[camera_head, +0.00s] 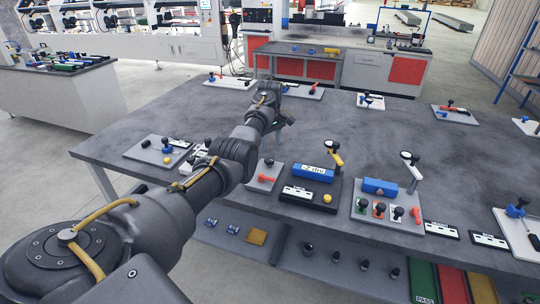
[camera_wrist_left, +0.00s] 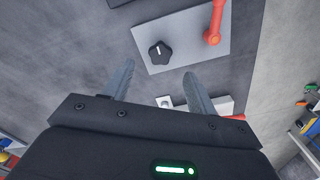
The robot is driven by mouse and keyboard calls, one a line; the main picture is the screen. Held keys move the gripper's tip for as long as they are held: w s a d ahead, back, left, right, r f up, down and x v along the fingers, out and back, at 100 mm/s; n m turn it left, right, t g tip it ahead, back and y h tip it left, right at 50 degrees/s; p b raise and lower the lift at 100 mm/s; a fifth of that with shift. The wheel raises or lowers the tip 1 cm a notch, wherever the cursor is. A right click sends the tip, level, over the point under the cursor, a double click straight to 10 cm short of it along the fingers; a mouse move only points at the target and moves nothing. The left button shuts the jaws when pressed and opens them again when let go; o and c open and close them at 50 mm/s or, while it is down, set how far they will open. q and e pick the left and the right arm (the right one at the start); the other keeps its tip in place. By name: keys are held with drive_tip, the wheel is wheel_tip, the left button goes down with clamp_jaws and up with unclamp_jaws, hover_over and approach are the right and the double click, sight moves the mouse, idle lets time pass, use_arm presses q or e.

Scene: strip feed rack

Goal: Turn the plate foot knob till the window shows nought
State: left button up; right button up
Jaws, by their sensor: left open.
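A blue block with a white window (camera_head: 313,170) stands on a dark base; its text seems to read "-2 div". A grey plate (camera_head: 255,186) lies just left of that base. It carries a black knob (camera_head: 270,162) and a red lever (camera_head: 262,179). In the left wrist view the lobed black knob (camera_wrist_left: 160,53) has a white mark and sits just past my fingertips. The red lever (camera_wrist_left: 213,35) is to its right. My left gripper (camera_head: 287,121) is open and empty, apart from the knob; its fingers (camera_wrist_left: 159,72) point towards the plate. My right gripper is not visible.
To the right, another plate (camera_head: 362,213) holds a blue block, several black knobs and a lever post. Left, a plate (camera_head: 146,153) holds small parts. Coloured bins (camera_head: 423,282) sit below the table's front edge. The table's middle right (camera_head: 385,130) is clear.

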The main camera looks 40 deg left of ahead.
sight(270, 159)
use_arm(q)
wheel_tip(270, 159, down, 6)
drive_tip(key=shift+s+a+r, duration=0.1)
drive_tip(key=shift+a+r, duration=0.05)
drive_tip(key=shift+f, duration=0.55)
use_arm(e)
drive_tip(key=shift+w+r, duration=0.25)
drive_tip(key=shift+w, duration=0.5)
use_arm(q)
drive_tip(key=c, duration=1)
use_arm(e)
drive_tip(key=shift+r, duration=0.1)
